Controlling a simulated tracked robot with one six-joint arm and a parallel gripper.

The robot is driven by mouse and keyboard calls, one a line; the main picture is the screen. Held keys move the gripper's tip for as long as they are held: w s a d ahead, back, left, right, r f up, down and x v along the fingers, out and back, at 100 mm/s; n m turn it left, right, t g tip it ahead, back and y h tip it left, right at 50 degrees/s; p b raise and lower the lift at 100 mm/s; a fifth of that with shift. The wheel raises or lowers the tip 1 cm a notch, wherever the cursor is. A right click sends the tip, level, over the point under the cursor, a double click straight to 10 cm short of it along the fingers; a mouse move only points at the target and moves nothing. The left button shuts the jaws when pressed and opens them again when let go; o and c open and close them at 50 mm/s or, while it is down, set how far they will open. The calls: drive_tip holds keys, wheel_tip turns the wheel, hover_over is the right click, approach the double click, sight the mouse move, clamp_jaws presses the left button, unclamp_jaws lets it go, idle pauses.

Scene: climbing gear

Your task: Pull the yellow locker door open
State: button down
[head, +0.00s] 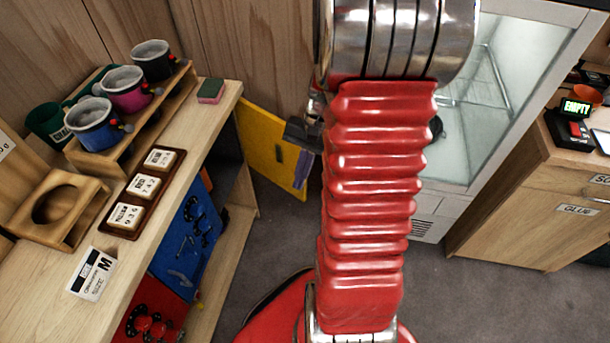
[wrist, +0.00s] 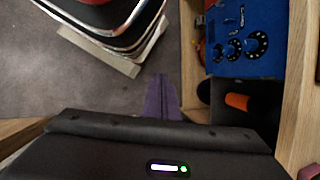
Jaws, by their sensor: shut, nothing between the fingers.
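The yellow locker door (head: 262,145) stands swung out from the far end of the wooden locker bench in the head view. A small dark mark shows on its face, and I cannot tell whether it is the handle. My gripper (head: 302,178) has purple fingers pointing down, overlapping the door's free right edge in the picture; whether they touch it is unclear. In the wrist view my gripper (wrist: 160,88) shows its fingers together and empty over the floor. The door cannot be made out in that view. An open compartment (wrist: 218,88) there holds a dark item with an orange part.
A blue door (head: 190,235) and a red door (head: 150,322) are nearer along the bench. A glass cabinet (head: 475,150) and a drawer unit (head: 530,205) are to the right. Grey floor lies between.

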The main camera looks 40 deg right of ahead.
drive_tip(key=s+a+r+n+t+h, duration=0.2)
drive_tip(key=a+r+n, duration=0.4)
drive_tip(key=a+r, duration=0.3)
drive_tip(key=s+a+r+n+t+h, duration=0.2)
drive_tip(key=a+r+n+t, duration=0.2)
drive_tip(key=a+r, duration=0.6)
drive_tip(key=n, duration=0.2)
drive_tip(key=shift+r+n, duration=0.2)
drive_tip(key=shift+n, duration=0.2)
